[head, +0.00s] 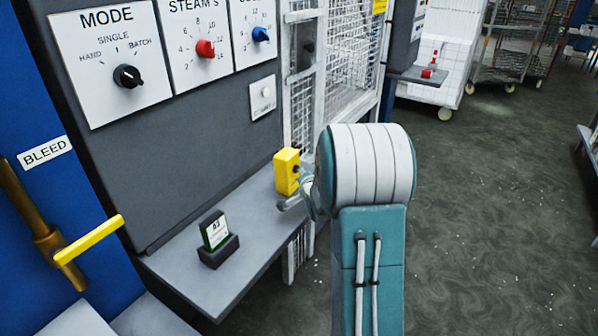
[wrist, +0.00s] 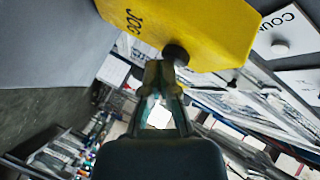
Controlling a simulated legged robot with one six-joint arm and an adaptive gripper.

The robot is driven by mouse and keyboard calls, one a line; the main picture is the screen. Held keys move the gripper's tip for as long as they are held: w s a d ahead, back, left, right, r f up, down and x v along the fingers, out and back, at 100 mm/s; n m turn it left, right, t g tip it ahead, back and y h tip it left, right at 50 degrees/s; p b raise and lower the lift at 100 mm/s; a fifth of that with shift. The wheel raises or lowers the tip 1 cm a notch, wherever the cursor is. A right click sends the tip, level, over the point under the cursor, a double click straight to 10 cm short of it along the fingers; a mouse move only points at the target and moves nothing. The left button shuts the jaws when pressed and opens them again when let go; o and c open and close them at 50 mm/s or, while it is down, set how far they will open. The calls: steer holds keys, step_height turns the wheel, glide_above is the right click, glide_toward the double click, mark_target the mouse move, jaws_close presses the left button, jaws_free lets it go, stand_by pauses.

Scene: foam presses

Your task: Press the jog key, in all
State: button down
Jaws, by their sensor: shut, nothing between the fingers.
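The jog key is a black round button (wrist: 176,53) on a yellow box marked JOG (wrist: 200,28), which fills the top of the wrist view. In the head view the yellow box (head: 286,172) stands at the right end of the grey shelf, beside my arm. My gripper (wrist: 163,70) is shut and empty, its fingertips right at the black button. I cannot tell whether they touch it or how far it is pushed in. In the head view my arm hides most of the gripper.
A grey panel with MODE (head: 126,77), red (head: 205,48) and blue (head: 260,34) knobs rises behind the shelf (head: 181,274). A small display stand (head: 217,250) sits on the shelf. A yellow BLEED lever (head: 88,240) is at left. A white mesh guard (head: 355,50) stands behind.

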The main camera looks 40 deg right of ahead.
steer(key=shift+w+a, duration=0.1)
steer(key=shift+w, duration=0.05)
stand_by(0.8)
steer(key=shift+s+d, duration=0.25)
steer(key=shift+s, duration=0.25)
steer(key=shift+s+d, duration=0.2)
steer(key=shift+s, duration=0.3)
steer(key=s, duration=0.1)
steer(key=s+d, duration=0.1)
steer(key=s, duration=0.1)
steer(key=s+d, duration=0.1)
steer(key=shift+s, duration=0.3)
steer(key=shift+a, duration=0.1)
stand_by(0.3)
